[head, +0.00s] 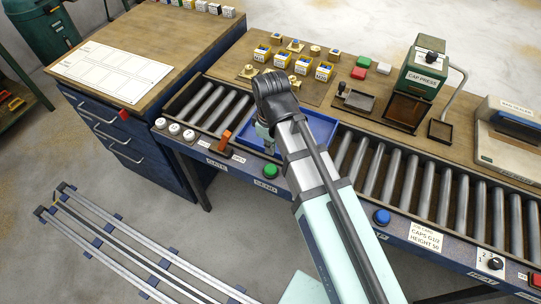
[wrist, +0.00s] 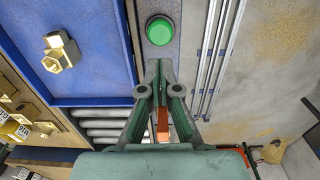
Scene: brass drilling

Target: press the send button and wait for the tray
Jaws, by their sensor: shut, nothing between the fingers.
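The green send button (head: 270,171) sits on the conveyor's front rail above a SEND label. It also shows in the wrist view (wrist: 159,30), just beyond my fingertips, with a small gap between them in the picture. My gripper (wrist: 158,66) is shut and empty, pointing down over the front rail. In the head view my arm partly hides it. The blue tray (head: 238,138) lies on the rollers beside the button, partly covered by my arm. In the wrist view the tray (wrist: 100,72) holds a brass fitting (wrist: 61,50).
An orange gate piece (head: 223,141) stands on the rail left of the button. White knobs (head: 174,128) sit further left, a blue button (head: 382,216) to the right. Behind are yellow bins (head: 323,71) and the green cap press (head: 424,68). Rollers (head: 430,195) to the right are bare.

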